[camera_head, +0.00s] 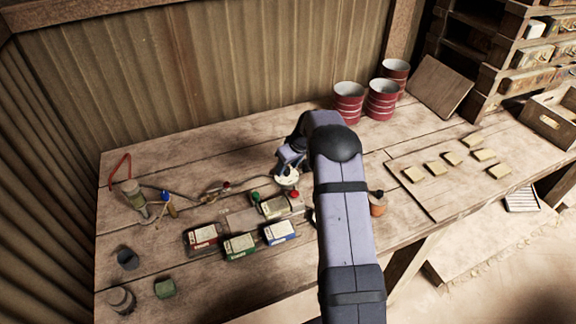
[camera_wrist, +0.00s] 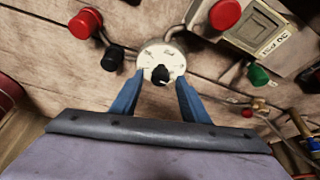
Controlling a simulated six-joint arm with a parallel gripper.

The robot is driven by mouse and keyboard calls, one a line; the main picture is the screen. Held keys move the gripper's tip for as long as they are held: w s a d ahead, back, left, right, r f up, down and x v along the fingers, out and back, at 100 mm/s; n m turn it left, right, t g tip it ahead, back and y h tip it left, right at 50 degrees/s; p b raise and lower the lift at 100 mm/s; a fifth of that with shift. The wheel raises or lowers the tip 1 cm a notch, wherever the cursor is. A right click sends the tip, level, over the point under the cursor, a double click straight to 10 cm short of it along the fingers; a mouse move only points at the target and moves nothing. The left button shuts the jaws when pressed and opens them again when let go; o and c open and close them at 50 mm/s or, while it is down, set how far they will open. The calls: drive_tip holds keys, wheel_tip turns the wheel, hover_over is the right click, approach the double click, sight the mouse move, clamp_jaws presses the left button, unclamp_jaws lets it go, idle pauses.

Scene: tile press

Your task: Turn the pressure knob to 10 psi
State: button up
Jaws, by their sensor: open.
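The pressure knob (camera_wrist: 160,75) is a small black knob with a light pointer mark. It sits on a round white dial (camera_wrist: 149,55) whose markings are too small to read. In the head view the dial (camera_head: 288,179) lies on the bench, partly covered by my gripper (camera_head: 290,163). In the wrist view my gripper (camera_wrist: 161,80) is open, with one blue finger on each side of the knob. The fingertips overlap the dial's lower edge in the picture. I cannot tell whether they touch the knob.
A press unit (camera_head: 272,207) with red and green buttons stands beside the dial; its display (camera_wrist: 270,42) appears upside down. Several small boxes (camera_head: 239,247) sit in front. Red-striped cans (camera_head: 348,103) stand behind, and several tiles (camera_head: 452,158) lie on a board at right.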

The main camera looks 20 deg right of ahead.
clamp_jaws()
drive_tip(key=shift+m, duration=0.3)
drive_tip(key=shift+a+m+h, duration=0.1)
drive_tip(key=shift+m+h, duration=0.45)
drive_tip(key=shift+m, duration=0.75)
drive_tip(key=shift+a+m+h, duration=0.1)
drive_tip(key=shift+m+h, duration=0.45)
drive_tip(key=shift+m, duration=0.75)
unclamp_jaws()
